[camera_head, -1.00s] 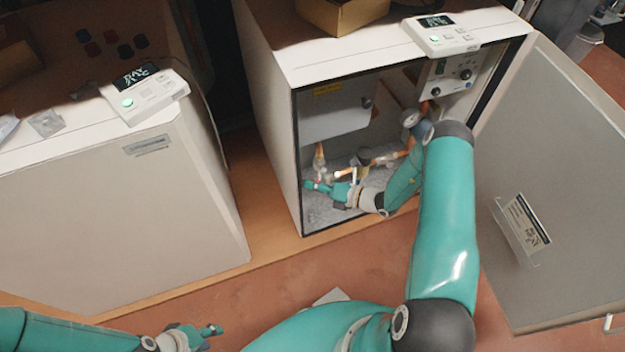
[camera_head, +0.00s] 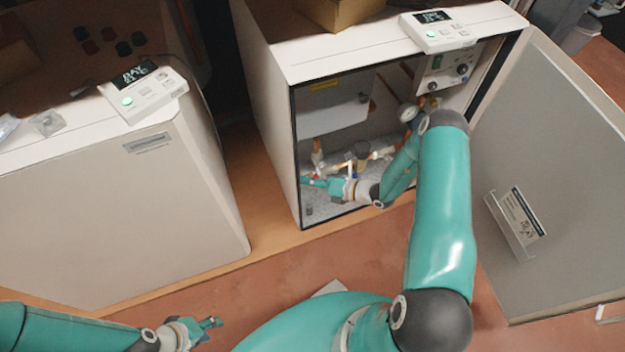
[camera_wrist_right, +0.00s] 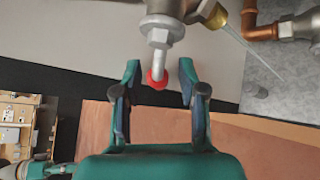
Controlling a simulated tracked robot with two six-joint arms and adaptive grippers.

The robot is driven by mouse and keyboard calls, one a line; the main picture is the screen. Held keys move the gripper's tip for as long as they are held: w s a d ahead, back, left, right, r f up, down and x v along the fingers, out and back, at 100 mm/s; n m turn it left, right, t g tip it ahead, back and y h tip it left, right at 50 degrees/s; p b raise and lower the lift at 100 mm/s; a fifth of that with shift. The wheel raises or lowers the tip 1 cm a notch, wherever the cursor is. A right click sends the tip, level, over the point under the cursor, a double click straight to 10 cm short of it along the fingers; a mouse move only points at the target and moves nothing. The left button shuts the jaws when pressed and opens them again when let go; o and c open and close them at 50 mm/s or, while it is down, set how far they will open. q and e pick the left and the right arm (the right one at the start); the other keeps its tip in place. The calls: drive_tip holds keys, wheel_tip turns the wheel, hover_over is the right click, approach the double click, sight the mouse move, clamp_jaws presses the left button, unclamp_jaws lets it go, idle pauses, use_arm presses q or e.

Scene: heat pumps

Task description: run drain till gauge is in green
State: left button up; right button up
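The heat pump cabinet (camera_head: 265,110) stands open, with pipes and valves inside. My right gripper (camera_head: 312,181) reaches into its lower part. In the right wrist view, the right gripper (camera_wrist_right: 158,90) is open. A silver valve stem with a red tip (camera_wrist_right: 157,82) points down between its fingers, apart from both. The stem hangs from a metal valve body (camera_wrist_right: 170,8). A round gauge (camera_head: 408,112) sits on the pipework beside my right arm; its needle and green zone are too small to read. My left gripper (camera_head: 212,325) is out over the floor, apart from the cabinets; its finger opening is unclear.
The open door (camera_head: 550,170) stands to the right of my right arm. A second, closed cabinet (camera_head: 110,210) is at left. Display units (camera_head: 145,93) (camera_head: 438,32) sit on both tops. A control panel (camera_head: 448,72) is inside the open cabinet. Copper pipe (camera_wrist_right: 262,32) lies right of the valve.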

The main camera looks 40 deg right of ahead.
drive_tip(key=shift+d+r, duration=0.1)
drive_tip(key=v, duration=1.2)
idle(0.4)
